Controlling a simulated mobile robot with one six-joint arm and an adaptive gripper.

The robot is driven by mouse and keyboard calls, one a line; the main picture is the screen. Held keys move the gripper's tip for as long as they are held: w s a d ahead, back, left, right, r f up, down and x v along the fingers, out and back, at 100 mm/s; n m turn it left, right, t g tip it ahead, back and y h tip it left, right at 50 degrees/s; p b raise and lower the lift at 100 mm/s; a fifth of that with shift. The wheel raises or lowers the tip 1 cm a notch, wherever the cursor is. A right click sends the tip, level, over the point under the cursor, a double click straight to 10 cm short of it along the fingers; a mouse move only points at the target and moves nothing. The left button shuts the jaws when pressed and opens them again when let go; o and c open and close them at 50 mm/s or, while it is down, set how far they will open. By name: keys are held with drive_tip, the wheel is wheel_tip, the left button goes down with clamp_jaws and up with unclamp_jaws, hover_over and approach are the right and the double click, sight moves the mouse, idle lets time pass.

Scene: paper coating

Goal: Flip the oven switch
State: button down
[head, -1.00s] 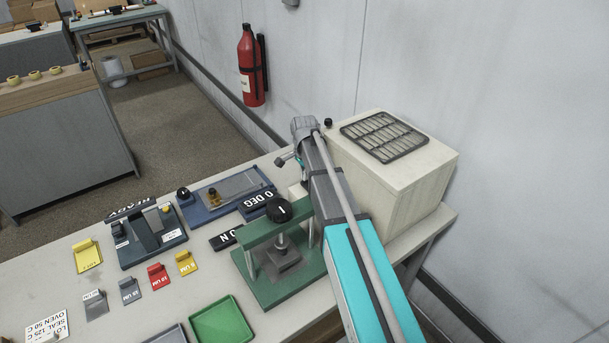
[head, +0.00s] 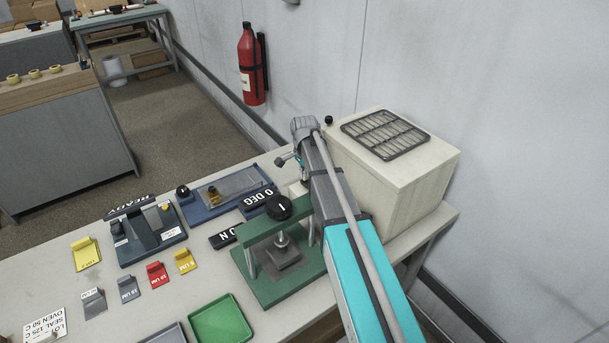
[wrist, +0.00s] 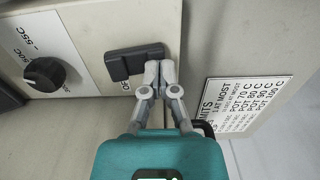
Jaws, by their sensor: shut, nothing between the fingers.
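The oven (head: 400,190) is a beige box with a vented top at the back right of the bench. Its front is mostly turned away or hidden by my arm in the head view. In the wrist view, the oven's front panel (wrist: 215,40) shows a dark switch lever (wrist: 137,62) lying sideways. A printed label beneath it is mostly covered. My gripper (wrist: 160,68) is shut and empty, with its fingertips at the right end of the lever. They look close to it or touching; I cannot tell which. The fingers are hidden in the head view.
A black dial (wrist: 44,74) with temperature marks sits left of the switch. A printed limits sign (wrist: 243,104) is at the right. In the head view, a green press (head: 280,265) stands close beside my arm, and a green tray (head: 220,322) lies in front.

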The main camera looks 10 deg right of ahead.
drive_tip(key=shift+s+r, duration=0.1)
drive_tip(key=shift+s, duration=0.1)
drive_tip(key=shift+s+d+r+p, duration=0.25)
drive_tip(key=shift+s+r+p, duration=0.1)
drive_tip(key=shift+s, duration=0.1)
idle(0.4)
wheel_tip(320, 180, up, 14)
drive_tip(key=w+a+p, duration=0.1)
drive_tip(key=w+p, duration=0.1)
drive_tip(key=p, duration=1.1)
drive_tip(key=shift+w+f+p, duration=0.2)
drive_tip(key=shift+w+p, duration=0.15)
drive_tip(key=shift+a, duration=0.1)
drive_tip(key=shift+r, duration=0.1)
